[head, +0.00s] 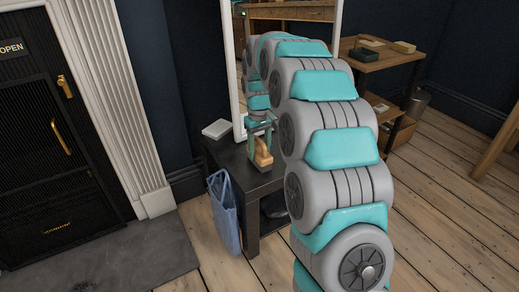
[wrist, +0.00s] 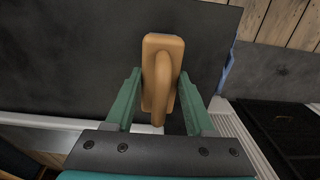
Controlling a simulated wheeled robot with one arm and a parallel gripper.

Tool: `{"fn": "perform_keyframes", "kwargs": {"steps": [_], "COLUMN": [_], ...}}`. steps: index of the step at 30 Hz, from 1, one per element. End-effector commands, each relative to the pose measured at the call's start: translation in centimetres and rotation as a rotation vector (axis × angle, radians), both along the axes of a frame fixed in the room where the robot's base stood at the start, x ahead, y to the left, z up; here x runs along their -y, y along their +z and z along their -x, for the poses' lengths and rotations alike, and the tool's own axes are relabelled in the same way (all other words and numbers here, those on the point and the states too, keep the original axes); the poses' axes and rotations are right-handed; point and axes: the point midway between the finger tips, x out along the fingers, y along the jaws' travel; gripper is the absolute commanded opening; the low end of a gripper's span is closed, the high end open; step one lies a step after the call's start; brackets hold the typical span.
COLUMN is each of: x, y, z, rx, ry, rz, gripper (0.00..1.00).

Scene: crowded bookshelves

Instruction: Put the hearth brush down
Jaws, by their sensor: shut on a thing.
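The hearth brush (head: 263,155) is a tan wooden piece with a raised handle, in my gripper (head: 261,124) over the dark side table (head: 240,172). The wrist view shows the brush (wrist: 163,48) between the two green fingers of my gripper (wrist: 161,78), which is shut on its handle. The dark table top (wrist: 60,60) lies behind the brush in that view. The brush's bristles are hidden, and I cannot tell whether its underside touches the table.
A small white box (head: 217,129) sits on the table's back left. A white-framed mirror (head: 232,70) stands behind. A blue bag (head: 225,212) hangs at the table's left side. The black fireplace (head: 55,150) is at left, a wooden shelf unit (head: 372,55) at right.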

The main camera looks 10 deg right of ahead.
Motion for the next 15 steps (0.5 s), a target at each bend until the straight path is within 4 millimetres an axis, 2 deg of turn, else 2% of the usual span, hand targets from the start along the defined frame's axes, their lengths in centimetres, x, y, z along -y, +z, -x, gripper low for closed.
{"fn": "perform_keyframes", "kwargs": {"steps": [2,3,10,15], "x": [0.00,0.00,0.00,0.00], "y": [-0.24,-0.24,-0.23,-0.23], "z": [0.03,0.03,0.02,0.02], "rx": [-0.001,-0.001,-0.001,-0.001], "ry": [0.000,0.000,0.000,0.000], "rz": [0.000,0.000,0.000,0.000], "gripper": [0.00,0.57,0.83,0.84]}}
